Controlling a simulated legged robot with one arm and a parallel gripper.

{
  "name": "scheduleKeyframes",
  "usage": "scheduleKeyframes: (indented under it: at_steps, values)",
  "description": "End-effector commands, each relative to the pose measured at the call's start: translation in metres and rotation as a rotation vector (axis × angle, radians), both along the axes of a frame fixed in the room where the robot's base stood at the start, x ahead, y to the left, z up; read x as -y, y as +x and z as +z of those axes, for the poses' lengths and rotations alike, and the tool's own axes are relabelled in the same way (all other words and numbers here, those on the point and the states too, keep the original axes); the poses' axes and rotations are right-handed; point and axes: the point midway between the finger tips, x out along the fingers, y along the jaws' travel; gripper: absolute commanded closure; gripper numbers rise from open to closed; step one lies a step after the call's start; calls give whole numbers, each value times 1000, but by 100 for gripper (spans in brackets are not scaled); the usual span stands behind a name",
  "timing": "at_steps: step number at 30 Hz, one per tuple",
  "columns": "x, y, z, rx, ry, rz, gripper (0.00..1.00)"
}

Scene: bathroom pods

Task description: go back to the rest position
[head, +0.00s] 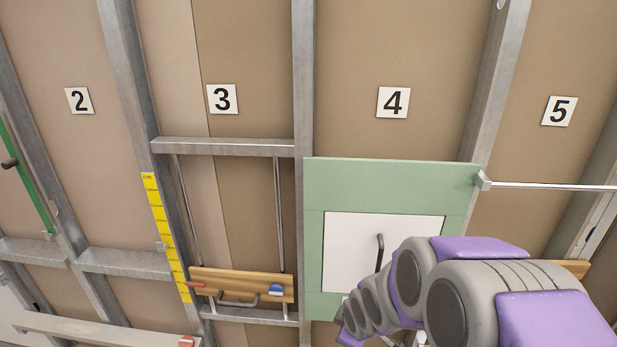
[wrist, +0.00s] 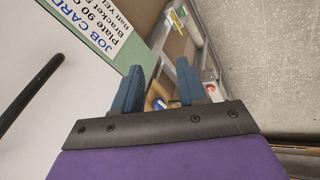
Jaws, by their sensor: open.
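My arm reaches in from the lower right of the head view, in front of the green panel (head: 313,230) under number 4. My gripper (wrist: 162,72) shows in the wrist view with two blue fingers apart and nothing between them. In the head view the arm hides the fingers. A white hatch door (head: 350,235) with a dark handle (head: 380,252) is set in the green panel. In the wrist view the white surface (wrist: 85,100) and the dark handle (wrist: 32,100) lie to the left of the gripper, apart from it.
A wooden board (head: 205,278) with red and blue items sits in bay 3. A yellow measuring strip (head: 165,230) is on the stud left of it. A metal bar (head: 550,187) crosses bay 5. A job card (wrist: 100,30) is at the wrist view's top left. Grey floor (wrist: 270,60) shows at right.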

Motion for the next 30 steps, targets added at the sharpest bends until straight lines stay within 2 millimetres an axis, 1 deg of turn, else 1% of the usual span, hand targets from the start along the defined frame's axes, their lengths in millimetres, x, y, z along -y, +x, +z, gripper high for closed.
scheduleKeyframes:
  at_steps: [1,5,8,9,11,12,14,15,17,18,21,24,27,30]
  values:
    - [9,-14,13,-27,2,-70,59]
    - [30,-60,36,-130,9,-267,59]
    - [41,-97,52,-205,22,-421,59]
    - [45,-114,58,-237,24,-481,59]
    - [49,-138,68,-281,33,-573,59]
    - [51,-155,74,-313,38,-635,59]
    - [53,-180,83,-356,44,-726,59]
    - [54,-197,88,-384,50,-784,59]
    - [53,-220,96,-424,56,-864,59]
    - [53,-235,99,-452,56,-912,59]
    - [51,-265,108,-502,64,-1007,59]
    - [48,-284,113,-541,66,-1069,59]
    - [47,-292,115,-555,67,-1096,59]
    - [46,-294,115,-559,67,-1104,59]
